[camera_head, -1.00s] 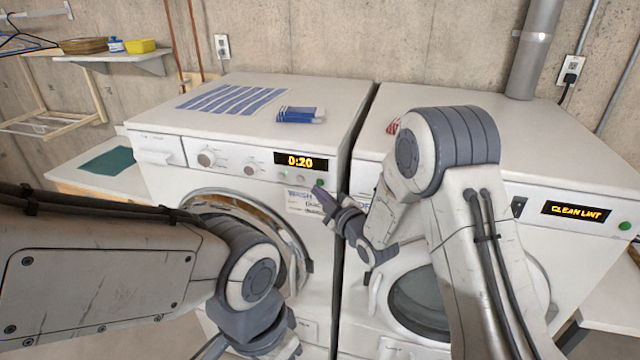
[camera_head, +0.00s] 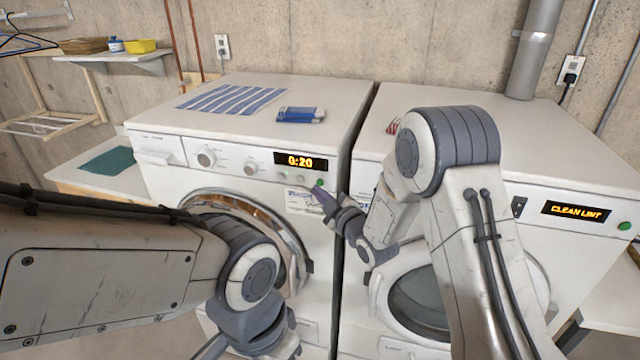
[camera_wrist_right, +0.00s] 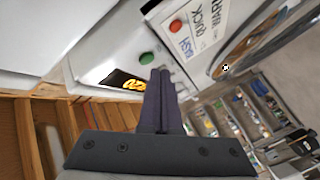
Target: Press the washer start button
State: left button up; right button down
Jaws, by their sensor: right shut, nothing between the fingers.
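The washer (camera_head: 160,185) stands in the middle of the head view. Its display (camera_head: 300,161) reads 0:20. A green button (camera_head: 319,182) sits below the display's right end, and it also shows in the right wrist view (camera_wrist_right: 147,58). My right gripper (camera_head: 318,193) is shut and empty. Its fingertips (camera_wrist_right: 160,72) are close to the green button, slightly below it in the head view. I cannot tell whether they touch. My left arm crosses the washer's lower front; its gripper fingers are out of view.
The dryer (camera_head: 560,235) stands right of the washer, its display reading CLEAN LINT. A blue box (camera_head: 300,114) and a striped cloth (camera_head: 232,99) lie on the washer.

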jog(key=shift+w+d+f+b, duration=0.1)
jog(key=shift+w+d+b, duration=0.05)
jog(key=shift+w+b, duration=0.25)
